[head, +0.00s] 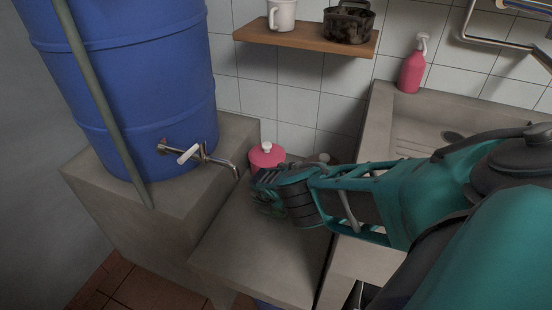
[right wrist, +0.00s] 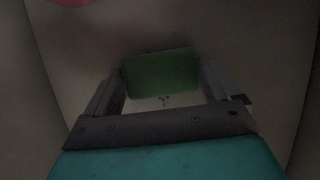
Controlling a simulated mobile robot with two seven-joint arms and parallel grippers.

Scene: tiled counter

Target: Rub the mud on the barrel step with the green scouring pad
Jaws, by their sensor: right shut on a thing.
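The barrel step is grey concrete: a higher block (head: 185,203) under the blue barrel and a lower slab (head: 262,250) beside it. My right gripper (head: 264,190) is low over the back of the lower slab, pointing left. In the right wrist view, it is shut on the green scouring pad (right wrist: 160,74), which lies flat between the two fingers. Small dark specks (right wrist: 165,99) show just below the pad; I cannot tell if they are mud. No clear mud shows in the head view, where my gripper hides part of the slab. Whether the pad touches the slab is unclear. My left gripper is out of view.
The blue barrel (head: 130,75) has a metal tap (head: 200,154) reaching towards my gripper. A pink container (head: 267,156) stands just behind it. A sink (head: 440,125) with a pink bottle (head: 411,70) is at right. A wooden shelf (head: 300,38) hangs above. The slab's front is clear.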

